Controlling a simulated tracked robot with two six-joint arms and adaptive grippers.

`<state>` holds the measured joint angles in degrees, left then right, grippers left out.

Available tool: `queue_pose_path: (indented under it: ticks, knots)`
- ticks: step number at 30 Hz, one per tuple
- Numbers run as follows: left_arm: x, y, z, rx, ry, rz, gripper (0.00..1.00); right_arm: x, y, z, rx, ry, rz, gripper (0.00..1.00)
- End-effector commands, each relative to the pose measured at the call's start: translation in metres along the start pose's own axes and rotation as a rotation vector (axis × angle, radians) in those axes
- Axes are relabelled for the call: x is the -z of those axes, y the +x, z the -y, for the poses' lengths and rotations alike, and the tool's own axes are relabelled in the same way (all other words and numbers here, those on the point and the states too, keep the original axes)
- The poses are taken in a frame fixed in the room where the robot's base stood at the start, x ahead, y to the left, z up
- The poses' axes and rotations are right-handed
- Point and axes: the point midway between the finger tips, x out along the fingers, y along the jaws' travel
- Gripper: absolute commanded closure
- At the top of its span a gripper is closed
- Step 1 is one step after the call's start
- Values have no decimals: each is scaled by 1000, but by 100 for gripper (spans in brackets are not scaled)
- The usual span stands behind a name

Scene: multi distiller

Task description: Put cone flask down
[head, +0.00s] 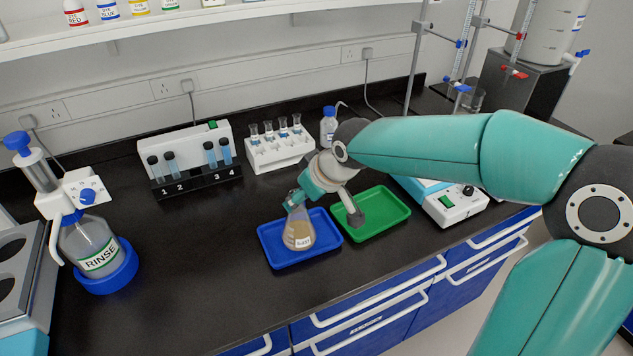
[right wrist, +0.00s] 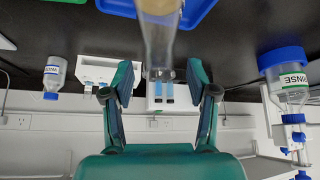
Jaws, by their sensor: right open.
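The cone flask (head: 298,232) holds a brownish liquid, bears a white label and stands upright in the blue tray (head: 270,262) on the black bench. My right gripper (head: 295,199) is at the flask's neck, reaching in from above. In the right wrist view, which is upside down, the jaws of the right gripper (right wrist: 160,80) are spread, one on each side of the glass neck of the flask (right wrist: 159,42), with gaps between. The blue tray (right wrist: 200,10) shows at the top edge there. My left gripper is out of view.
A green tray (head: 390,221) sits right of the blue one. Behind are a numbered tube rack (head: 195,160) and a white rack (head: 280,150). The rinse bottle (head: 92,246) stands at left. Bench space left of the blue tray is clear.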

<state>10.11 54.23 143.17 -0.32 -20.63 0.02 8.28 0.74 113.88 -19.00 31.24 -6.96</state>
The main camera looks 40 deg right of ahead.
Motion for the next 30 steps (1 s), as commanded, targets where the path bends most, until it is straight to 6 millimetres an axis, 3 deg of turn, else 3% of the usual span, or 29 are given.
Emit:
queue_pose_path:
  ticks: [9, 15, 30]
  knots:
    - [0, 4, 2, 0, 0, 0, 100, 1, -65, 0, -1, -1, -5, 42]
    - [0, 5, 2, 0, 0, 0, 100, 1, -89, 0, 0, -2, -3, 42]
    - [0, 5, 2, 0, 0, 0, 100, 0, -94, 0, 1, -2, 0, 42]
